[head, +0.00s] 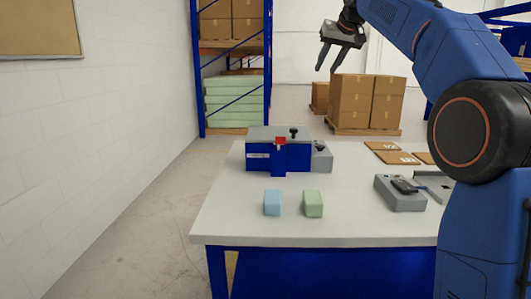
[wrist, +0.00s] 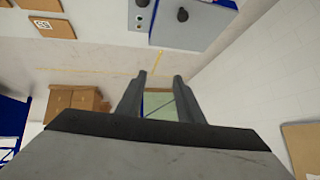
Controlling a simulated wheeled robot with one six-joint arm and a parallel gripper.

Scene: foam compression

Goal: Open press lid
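The press (head: 262,160) is a blue box near the back left of the table. Its grey lid (head: 264,133) lies flat on top, so it looks shut. A red latch (head: 280,141) sits at the lid's front edge, and a black knob (head: 294,132) stands at the right of the lid. My gripper (head: 326,69) is raised above and beyond the press, empty and apart from it. In the wrist view its two fingers (wrist: 159,77) are spread with a gap between them. A grey surface with a dark knob (wrist: 182,14) shows at the top there, cut off by the frame.
A blue foam block (head: 272,203) and a green foam block (head: 313,204) stand in front of the press on the white table (head: 340,228). A grey device (head: 399,193) and brown labelled boards (head: 396,158) lie to the right. Stacked cartons (head: 366,101) stand behind the table.

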